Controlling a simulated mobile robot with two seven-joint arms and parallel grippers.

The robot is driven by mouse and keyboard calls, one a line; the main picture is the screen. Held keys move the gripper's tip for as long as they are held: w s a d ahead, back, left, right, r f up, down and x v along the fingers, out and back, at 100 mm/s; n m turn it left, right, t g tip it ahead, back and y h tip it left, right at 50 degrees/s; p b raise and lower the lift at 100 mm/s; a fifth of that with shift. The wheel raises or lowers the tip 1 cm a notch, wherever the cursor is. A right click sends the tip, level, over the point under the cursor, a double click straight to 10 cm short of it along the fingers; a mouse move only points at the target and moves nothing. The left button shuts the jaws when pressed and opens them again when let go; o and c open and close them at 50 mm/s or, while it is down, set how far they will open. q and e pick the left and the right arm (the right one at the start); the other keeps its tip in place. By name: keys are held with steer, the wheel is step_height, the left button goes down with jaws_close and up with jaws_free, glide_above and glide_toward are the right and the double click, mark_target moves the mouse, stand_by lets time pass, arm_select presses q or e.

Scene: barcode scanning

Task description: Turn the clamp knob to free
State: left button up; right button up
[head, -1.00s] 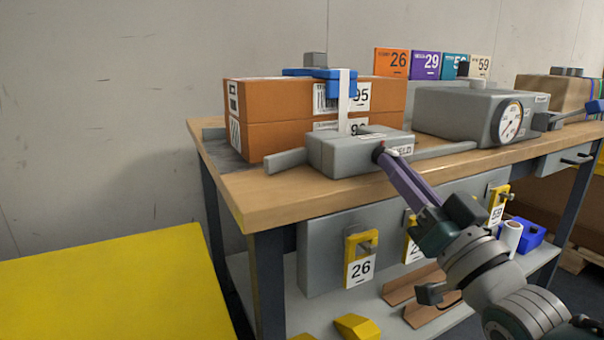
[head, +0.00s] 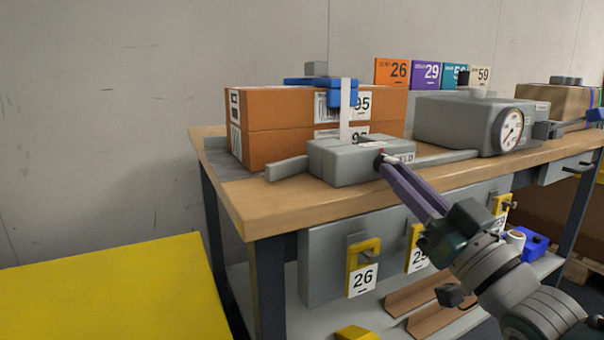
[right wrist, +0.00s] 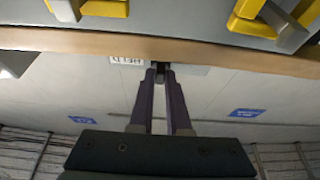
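The grey clamp block (head: 345,165) sits at the front edge of the wooden bench, with a label ending in "ELD" on its front. Its small dark knob (head: 381,162) is at the right end of the front face, with a bit of red and white beside it. My right gripper (head: 384,164) reaches it from the lower right with its long purple fingers. In the right wrist view the fingertips (right wrist: 161,72) close around the dark knob (right wrist: 160,75), one on each side. The fingers partly hide the knob, and its exact angle cannot be read.
A brown carton (head: 280,120) stands behind the block under a blue clamp piece (head: 306,82). A grey gauge unit (head: 460,120) is to the right. Yellow tag holders (head: 364,262) hang below the bench top. A yellow surface (head: 110,290) lies at lower left.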

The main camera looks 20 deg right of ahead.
steer(key=shift+o, duration=0.9)
steer(key=p+v, duration=0.1)
steer(key=v, duration=0.9)
